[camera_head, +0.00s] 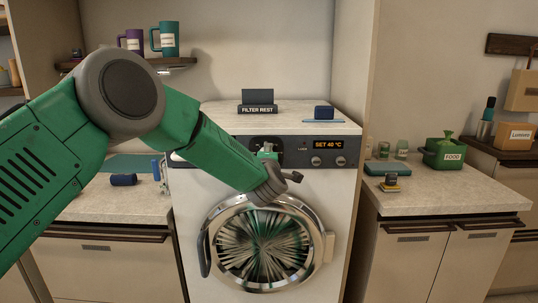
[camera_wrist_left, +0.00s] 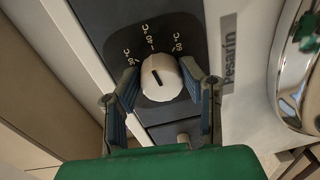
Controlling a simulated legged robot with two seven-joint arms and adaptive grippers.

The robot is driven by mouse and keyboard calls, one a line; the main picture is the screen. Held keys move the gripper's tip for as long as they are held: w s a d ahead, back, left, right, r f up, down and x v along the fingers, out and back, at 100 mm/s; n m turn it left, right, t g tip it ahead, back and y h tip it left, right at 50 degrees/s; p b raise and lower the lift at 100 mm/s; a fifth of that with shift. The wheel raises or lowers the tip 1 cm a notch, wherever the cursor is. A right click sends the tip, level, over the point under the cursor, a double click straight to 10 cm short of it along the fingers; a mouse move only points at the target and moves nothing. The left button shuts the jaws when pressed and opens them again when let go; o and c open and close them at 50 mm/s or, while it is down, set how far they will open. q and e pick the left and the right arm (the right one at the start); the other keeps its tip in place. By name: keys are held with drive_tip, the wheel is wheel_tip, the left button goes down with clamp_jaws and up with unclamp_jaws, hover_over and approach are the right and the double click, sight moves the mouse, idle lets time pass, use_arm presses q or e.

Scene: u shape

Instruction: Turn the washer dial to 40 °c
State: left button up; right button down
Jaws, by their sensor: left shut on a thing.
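The washer (camera_head: 190,240) stands in the middle, its round door (camera_head: 262,245) below the control panel. The panel display (camera_head: 328,143) reads "SET 40 °C". In the left wrist view the white washer dial (camera_wrist_left: 161,72) has a dark pointer line, roughly upright in the picture. In the head view my arm and gripper (camera_head: 266,152) hide most of the dial.
A "FILTER REST" stand (camera_head: 257,104) and a blue block (camera_head: 324,112) are on the washer top. Counters flank the washer. The left one holds a dark blue roll (camera_head: 123,180); the right one holds a green "FOOD" box (camera_head: 449,153). Mugs (camera_head: 168,38) stand on the shelf above.

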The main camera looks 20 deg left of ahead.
use_arm(q)
drive_tip(key=shift+a+f+m, duration=0.15)
drive_tip(key=shift+f+m, duration=0.2)
drive_tip(key=shift+m, duration=0.15)
drive_tip(key=o, duration=1.1)
drive_tip(key=shift+o, duration=0.2)
drive_tip(key=shift+w+a, duration=0.15)
drive_tip(key=shift+a, duration=0.05)
drive_tip(key=shift+r, duration=0.1)
drive_tip(key=shift+s+r, duration=0.1)
drive_tip(key=shift+s, duration=0.1)
drive_tip(key=v, duration=1.1)
drive_tip(key=shift+s, duration=0.2)
drive_tip(key=shift+d, duration=0.15)
